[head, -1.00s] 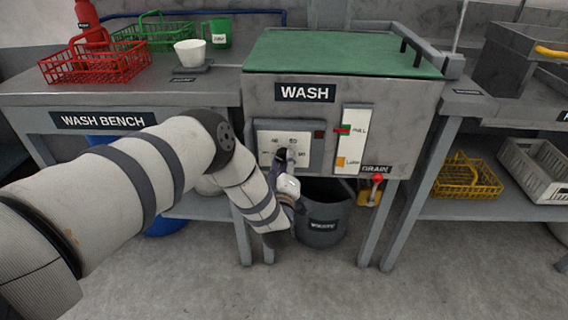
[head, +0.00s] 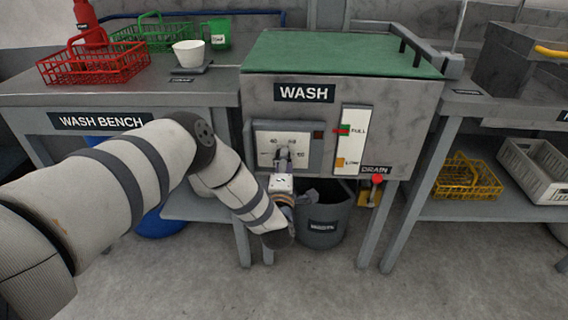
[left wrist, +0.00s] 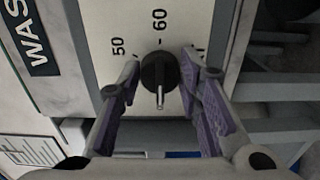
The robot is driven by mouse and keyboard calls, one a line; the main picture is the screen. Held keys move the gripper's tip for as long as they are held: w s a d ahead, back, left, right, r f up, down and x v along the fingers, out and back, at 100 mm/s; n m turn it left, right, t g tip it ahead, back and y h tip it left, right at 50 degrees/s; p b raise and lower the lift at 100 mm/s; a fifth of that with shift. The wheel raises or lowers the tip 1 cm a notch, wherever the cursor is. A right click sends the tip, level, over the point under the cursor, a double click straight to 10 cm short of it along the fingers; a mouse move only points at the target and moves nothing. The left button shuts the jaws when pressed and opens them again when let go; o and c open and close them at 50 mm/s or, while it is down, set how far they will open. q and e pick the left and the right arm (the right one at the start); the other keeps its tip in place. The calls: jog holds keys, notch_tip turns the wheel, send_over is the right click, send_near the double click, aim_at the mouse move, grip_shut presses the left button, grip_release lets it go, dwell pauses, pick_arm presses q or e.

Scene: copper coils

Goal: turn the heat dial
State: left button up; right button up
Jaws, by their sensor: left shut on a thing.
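The heat dial is a round black knob (left wrist: 160,72) on a pale panel (head: 262,140) on the front of the grey WASH unit (head: 255,95). The numbers 50 and 60 show beside it in the left wrist view. A thin pale bar on the knob points to the bottom of that picture. My left gripper (left wrist: 160,70) is shut on the knob, with one purple-padded finger at each side. In the head view, my left gripper (head: 283,158) partly covers the dial. My right gripper is out of view.
A level strip (head: 353,140) and a red drain knob (head: 377,180) are right of the panel. A grey waste bin (head: 325,225) stands below. Red (head: 95,65) and green (head: 150,38) baskets sit on the wash bench; a yellow basket (head: 468,180) is at right.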

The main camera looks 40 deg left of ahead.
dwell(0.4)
pick_arm(q)
jog(key=o, duration=1.1)
jog(key=v, duration=1.2)
jog(key=shift+s, duration=0.1)
